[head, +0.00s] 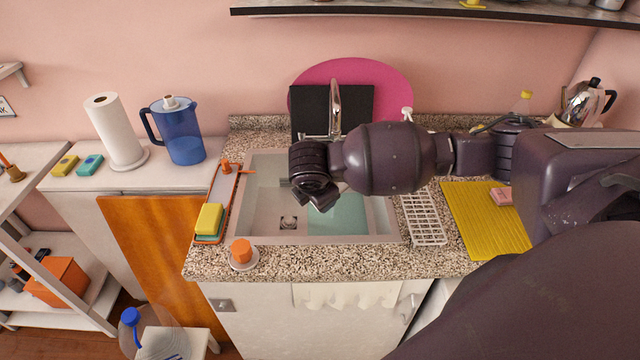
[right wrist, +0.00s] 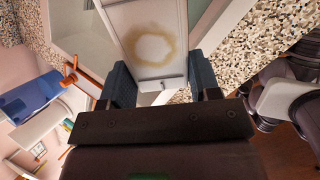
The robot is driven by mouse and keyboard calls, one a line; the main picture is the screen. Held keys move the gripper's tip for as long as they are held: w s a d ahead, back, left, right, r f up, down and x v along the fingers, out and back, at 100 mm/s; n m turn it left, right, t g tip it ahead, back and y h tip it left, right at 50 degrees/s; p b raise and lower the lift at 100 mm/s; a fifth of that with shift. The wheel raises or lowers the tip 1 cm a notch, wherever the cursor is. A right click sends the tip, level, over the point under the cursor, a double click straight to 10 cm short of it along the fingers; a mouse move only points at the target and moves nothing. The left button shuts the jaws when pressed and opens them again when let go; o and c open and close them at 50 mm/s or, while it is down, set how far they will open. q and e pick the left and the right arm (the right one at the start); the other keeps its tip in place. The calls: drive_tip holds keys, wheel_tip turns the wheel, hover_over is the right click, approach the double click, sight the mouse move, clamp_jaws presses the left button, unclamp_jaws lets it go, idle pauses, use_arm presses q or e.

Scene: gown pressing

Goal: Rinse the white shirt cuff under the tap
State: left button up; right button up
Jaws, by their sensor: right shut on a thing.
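My right gripper (head: 316,200) reaches in from the right over the sink (head: 262,205). In the right wrist view the right gripper (right wrist: 160,86) is shut on the white shirt cuff (right wrist: 150,50), which shows a brownish ring-shaped stain and a small button near its lower edge. In the head view I cannot make out the cuff; the gripper seems to hide it. The chrome tap (head: 335,105) rises at the back of the sink, behind my gripper and arm. I see no clear stream from it. My left gripper is not in view.
Left of the sink are an orange tray (head: 219,200) with a yellow-and-teal sponge (head: 209,220) and an orange-capped item (head: 241,252). Right are a white rack (head: 423,220) and a yellow mat (head: 480,225). A blue jug (head: 183,135) stands farther left.

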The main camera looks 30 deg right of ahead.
drive_tip(key=shift+w+d+n+t, duration=0.15)
drive_tip(key=shift+d+n+t, duration=0.25)
drive_tip(key=shift+n, duration=0.3)
use_arm(q)
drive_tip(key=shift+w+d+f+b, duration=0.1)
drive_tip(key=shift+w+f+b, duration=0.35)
drive_tip(key=shift+b, duration=0.85)
use_arm(e)
drive_tip(key=w+d+f, duration=0.2)
drive_tip(key=w+d, duration=0.6)
drive_tip(key=w, duration=0.3)
drive_tip(key=shift+f, duration=0.35)
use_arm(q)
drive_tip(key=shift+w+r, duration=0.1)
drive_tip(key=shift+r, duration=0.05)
use_arm(e)
drive_tip(key=shift+d, duration=0.1)
use_arm(q)
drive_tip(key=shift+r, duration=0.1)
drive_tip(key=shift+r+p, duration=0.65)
drive_tip(key=shift+p, duration=0.15)
use_arm(e)
drive_tip(key=shift+s+d, duration=0.35)
drive_tip(key=shift+d, duration=0.15)
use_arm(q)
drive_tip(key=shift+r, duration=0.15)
use_arm(e)
drive_tip(key=shift+w+a, duration=0.15)
drive_tip(key=shift+a, duration=0.05)
